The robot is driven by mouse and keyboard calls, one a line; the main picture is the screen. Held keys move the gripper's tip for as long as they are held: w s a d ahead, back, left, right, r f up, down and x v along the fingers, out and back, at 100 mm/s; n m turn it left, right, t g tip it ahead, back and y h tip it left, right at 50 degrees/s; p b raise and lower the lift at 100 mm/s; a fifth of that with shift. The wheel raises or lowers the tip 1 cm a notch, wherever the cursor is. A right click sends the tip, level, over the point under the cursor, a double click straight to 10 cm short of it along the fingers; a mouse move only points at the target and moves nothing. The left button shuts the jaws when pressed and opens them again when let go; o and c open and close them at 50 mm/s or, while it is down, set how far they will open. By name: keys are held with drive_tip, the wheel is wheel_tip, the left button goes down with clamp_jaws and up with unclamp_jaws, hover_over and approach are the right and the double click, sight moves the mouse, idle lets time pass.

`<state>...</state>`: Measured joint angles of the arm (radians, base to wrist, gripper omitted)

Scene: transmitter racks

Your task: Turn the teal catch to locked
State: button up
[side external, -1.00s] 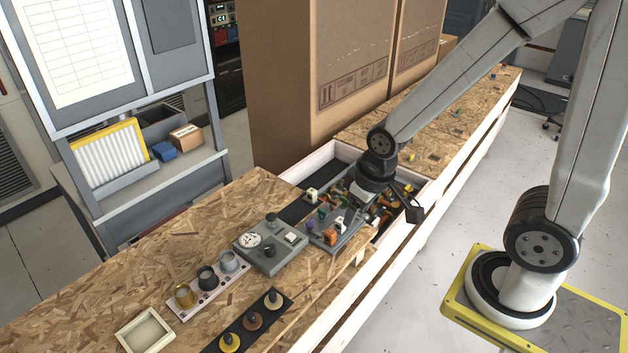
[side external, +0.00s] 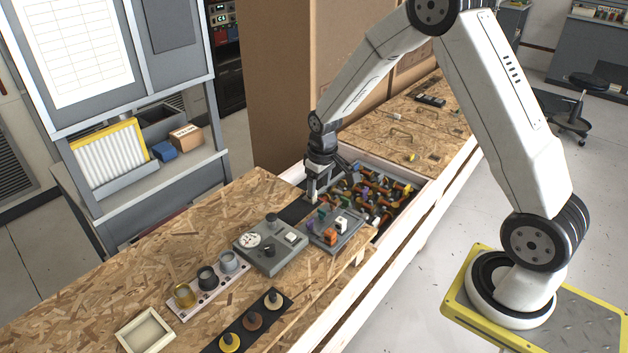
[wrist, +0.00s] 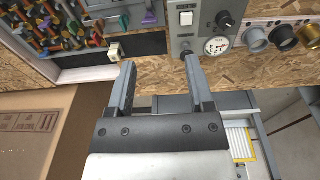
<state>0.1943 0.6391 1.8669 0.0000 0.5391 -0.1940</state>
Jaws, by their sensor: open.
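The teal catch (wrist: 124,21) stands on a grey panel with other coloured catches, at the top of the wrist view. A purple catch (wrist: 148,17) is beside it. In the side external view the grey panel (side external: 345,240) lies at the front end of the parts bin, with orange and white pieces on it; the teal catch is small there and its setting cannot be read. My gripper (wrist: 158,62) is open and empty, pointing down near the far edge of the bench, behind the panel. It is apart from the teal catch.
A cream block on a black strip (wrist: 115,50) is close to my left finger in the wrist view. A grey gauge box (side external: 270,246) stands left of the panel. Behind is a parts-filled bin (side external: 425,190) and a tall cardboard box (side external: 285,80).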

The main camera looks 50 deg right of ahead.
drive_tip(key=g, duration=0.1)
hover_over(322, 211)
drive_tip(key=f, duration=1)
drive_tip(key=shift+a, duration=0.25)
drive_tip(key=shift+w+d+f, duration=0.1)
drive_tip(key=shift+d+f, duration=0.25)
drive_tip(key=shift+f, duration=0.15)
drive_tip(key=shift+f, duration=0.15)
drive_tip(key=shift+f, duration=3.7)
clamp_jaws()
